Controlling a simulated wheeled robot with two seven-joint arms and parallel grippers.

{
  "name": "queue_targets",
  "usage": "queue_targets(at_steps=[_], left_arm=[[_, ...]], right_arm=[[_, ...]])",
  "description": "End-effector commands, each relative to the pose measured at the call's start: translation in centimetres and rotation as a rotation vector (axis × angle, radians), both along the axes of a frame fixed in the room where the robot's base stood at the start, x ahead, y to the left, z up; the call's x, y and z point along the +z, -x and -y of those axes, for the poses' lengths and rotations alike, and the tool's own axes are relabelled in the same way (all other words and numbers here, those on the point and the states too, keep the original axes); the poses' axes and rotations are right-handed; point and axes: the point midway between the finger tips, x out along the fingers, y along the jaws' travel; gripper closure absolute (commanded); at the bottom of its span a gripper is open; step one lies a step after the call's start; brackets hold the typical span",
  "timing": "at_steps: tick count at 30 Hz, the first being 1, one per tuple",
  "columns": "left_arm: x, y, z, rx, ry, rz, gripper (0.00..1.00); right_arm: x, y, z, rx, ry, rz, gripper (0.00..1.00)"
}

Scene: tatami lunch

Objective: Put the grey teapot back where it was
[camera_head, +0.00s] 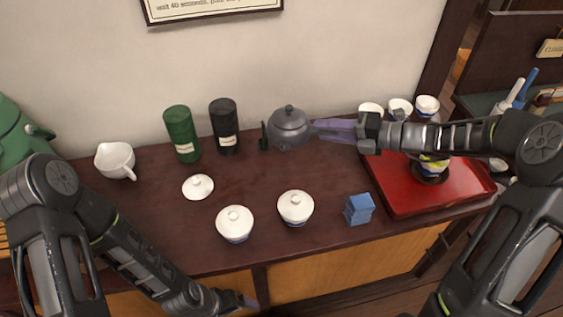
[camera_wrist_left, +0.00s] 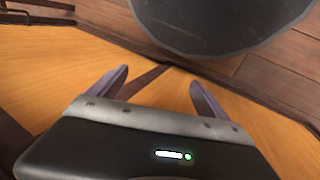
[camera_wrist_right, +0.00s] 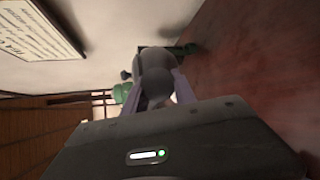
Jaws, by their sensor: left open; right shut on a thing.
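The grey teapot (camera_head: 288,128), round with a knobbed lid, is near the back of the dark table, upright. My right gripper (camera_head: 318,129) reaches in from the right and is shut on the teapot's side handle. In the right wrist view the teapot (camera_wrist_right: 154,64) lies between the fingers, its handle end toward me. I cannot tell whether its base touches the table. My left gripper (camera_head: 245,301) is open and empty, low at the table's front edge; its fingers (camera_wrist_left: 160,90) stand apart in the left wrist view.
Left of the teapot are a small dark green item (camera_head: 264,137), a black canister (camera_head: 225,128) and a green canister (camera_head: 182,135). A red tray (camera_head: 405,205) is at right. The table's middle is clear.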

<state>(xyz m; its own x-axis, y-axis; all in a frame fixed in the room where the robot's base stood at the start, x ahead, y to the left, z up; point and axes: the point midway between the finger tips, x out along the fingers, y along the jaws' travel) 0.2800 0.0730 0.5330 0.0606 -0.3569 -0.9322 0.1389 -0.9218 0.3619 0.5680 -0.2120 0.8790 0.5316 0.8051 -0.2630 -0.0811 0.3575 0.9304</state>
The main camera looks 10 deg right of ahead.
Motion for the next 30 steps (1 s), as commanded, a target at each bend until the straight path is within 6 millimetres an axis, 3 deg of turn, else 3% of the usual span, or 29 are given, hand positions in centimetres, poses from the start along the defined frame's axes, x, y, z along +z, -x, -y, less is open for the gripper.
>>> queue_targets(at_steps=[7, 18, 30], left_arm=[[-0.1, 0.0, 0.0, 0.000, 0.000, 0.000, 0.11], [-0.7, 0.0, 0.0, 0.000, -0.001, 0.001, 0.11], [-0.8, 0.0, 0.0, 0.000, -0.001, 0.001, 0.11]], right_arm=[[-0.5, 0.0, -0.1, 0.001, -0.003, 0.000, 1.00], [-6.0, 0.0, -0.1, 0.001, -0.003, 0.001, 1.00], [-6.8, 0.0, -0.1, 0.001, -0.003, 0.001, 1.00]])
